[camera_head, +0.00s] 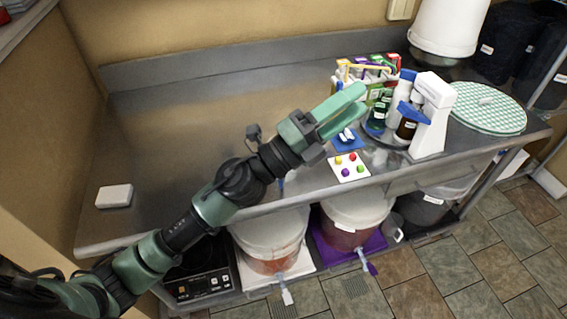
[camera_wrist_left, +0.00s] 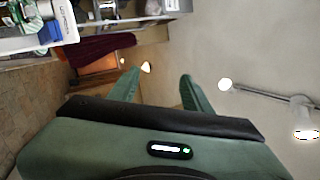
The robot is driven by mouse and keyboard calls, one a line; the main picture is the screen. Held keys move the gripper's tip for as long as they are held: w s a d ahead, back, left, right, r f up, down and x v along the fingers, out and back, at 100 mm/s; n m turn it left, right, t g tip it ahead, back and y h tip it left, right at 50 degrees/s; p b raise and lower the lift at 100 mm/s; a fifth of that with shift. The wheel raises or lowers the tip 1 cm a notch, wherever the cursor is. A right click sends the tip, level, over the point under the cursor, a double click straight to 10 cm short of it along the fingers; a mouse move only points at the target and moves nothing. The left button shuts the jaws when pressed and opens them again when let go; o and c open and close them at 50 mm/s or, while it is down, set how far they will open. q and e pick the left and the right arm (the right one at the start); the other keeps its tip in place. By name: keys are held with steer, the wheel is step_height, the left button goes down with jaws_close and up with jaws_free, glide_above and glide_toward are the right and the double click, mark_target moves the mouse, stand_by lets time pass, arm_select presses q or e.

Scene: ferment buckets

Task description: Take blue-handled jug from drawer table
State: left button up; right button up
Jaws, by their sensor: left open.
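I cannot make out a blue-handled jug for sure. A white upright object (camera_head: 433,118) with blue parts stands at the right of the steel table (camera_head: 190,130), beside several bottles; I cannot tell whether it is a jug. My left gripper (camera_head: 362,98) is open and empty, raised above the table, left of the bottles in the head view. In the left wrist view, the fingers of my left gripper (camera_wrist_left: 158,90) are spread with nothing between them. My right gripper is out of view.
Colored boxes (camera_head: 372,66), a green checked round tray (camera_head: 488,106) and a card with colored dots (camera_head: 349,167) lie on the table. A white block (camera_head: 114,196) lies front left. Buckets (camera_head: 270,236) with taps stand below. The table's left half is mostly clear.

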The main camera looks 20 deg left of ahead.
arm_select(q)
steer(key=s+d+f+m+g+h, duration=0.1)
steer(key=s+d+m+g+h, duration=0.1)
steer(key=d+m+g, duration=0.4)
steer(key=m+g+y+p, duration=0.4)
steer(key=m+g+y, duration=0.3)
steer(key=m+y, duration=0.65)
glide_above(291, 175)
steer(key=s+a, duration=0.1)
steer(key=s, duration=0.1)
step_height(291, 175, down, 23)
steer(key=n+y, duration=0.1)
steer(key=shift+w, duration=0.2)
steer(key=shift+r+n+y, duration=0.15)
steer(key=shift+n+y, duration=0.1)
jaws_close()
